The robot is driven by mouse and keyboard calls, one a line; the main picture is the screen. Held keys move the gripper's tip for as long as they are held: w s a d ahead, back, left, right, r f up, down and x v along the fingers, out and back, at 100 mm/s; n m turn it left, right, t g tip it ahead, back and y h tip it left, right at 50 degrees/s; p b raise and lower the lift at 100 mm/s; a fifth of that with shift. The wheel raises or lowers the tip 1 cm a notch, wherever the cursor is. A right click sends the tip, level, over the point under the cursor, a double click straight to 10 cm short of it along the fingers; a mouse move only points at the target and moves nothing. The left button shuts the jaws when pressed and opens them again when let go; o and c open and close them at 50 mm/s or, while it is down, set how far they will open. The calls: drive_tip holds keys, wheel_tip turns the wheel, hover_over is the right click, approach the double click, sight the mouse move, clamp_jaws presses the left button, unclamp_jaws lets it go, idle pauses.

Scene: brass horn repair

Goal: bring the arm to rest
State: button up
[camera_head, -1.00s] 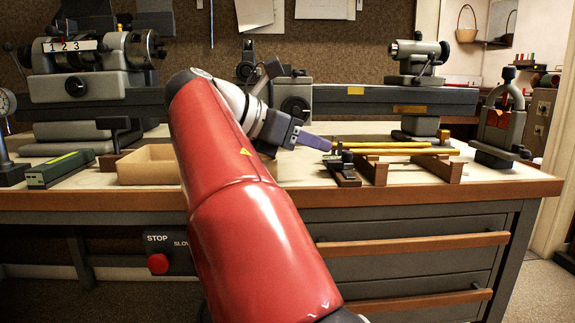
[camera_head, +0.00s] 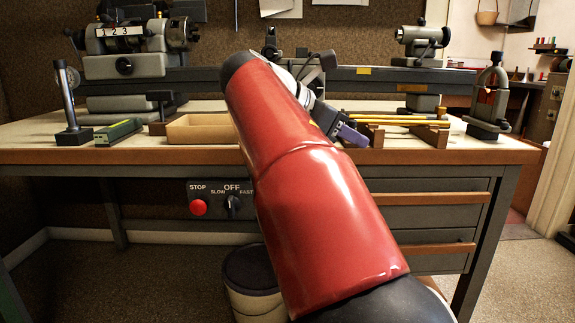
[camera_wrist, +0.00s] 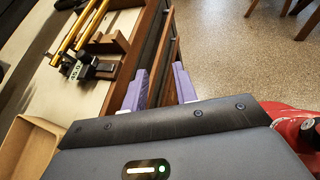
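My red arm reaches over the front of the workbench (camera_head: 60,157), and my gripper (camera_head: 352,136) shows at its end near the bench's front edge. In the wrist view my gripper (camera_wrist: 160,70) has its two purple fingers apart with nothing between them. Beyond the fingers are the bench's front edge and the floor. In the head view only part of the gripper shows, as my arm hides the rest.
Brass tubes (camera_head: 400,122) lie on wooden supports right of my gripper. A wooden tray (camera_head: 200,130), a green box (camera_head: 118,132) and a gauge stand (camera_head: 68,100) are at left. A lathe (camera_head: 125,55) stands behind. A bucket (camera_head: 250,275) is on the floor below.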

drive_tip(key=s+d+f+m+g+y+p, duration=0.1)
drive_tip(key=s+d+f+m+y+p, duration=0.1)
drive_tip(key=s+d+f+m+y, duration=0.3)
drive_tip(key=s+d+f+m+y+p, duration=0.1)
drive_tip(key=s+d+f+m+y, duration=0.15)
drive_tip(key=d+f, duration=0.4)
drive_tip(key=s+a+f+m+t+y+p, duration=0.1)
drive_tip(key=s+a+f+m+y, duration=0.1)
drive_tip(key=s+f+m, duration=0.4)
drive_tip(key=s+a+f+m+y+p, duration=0.1)
drive_tip(key=s+a+f+m, duration=0.3)
drive_tip(key=s+f+m, duration=0.2)
drive_tip(key=s+m, duration=0.2)
drive_tip(key=s, duration=0.2)
drive_tip(key=shift+s+a+f+t+y+p, duration=0.15)
drive_tip(key=shift+s+a+t+y+p, duration=0.15)
drive_tip(key=shift+a+t+y+p, duration=0.1)
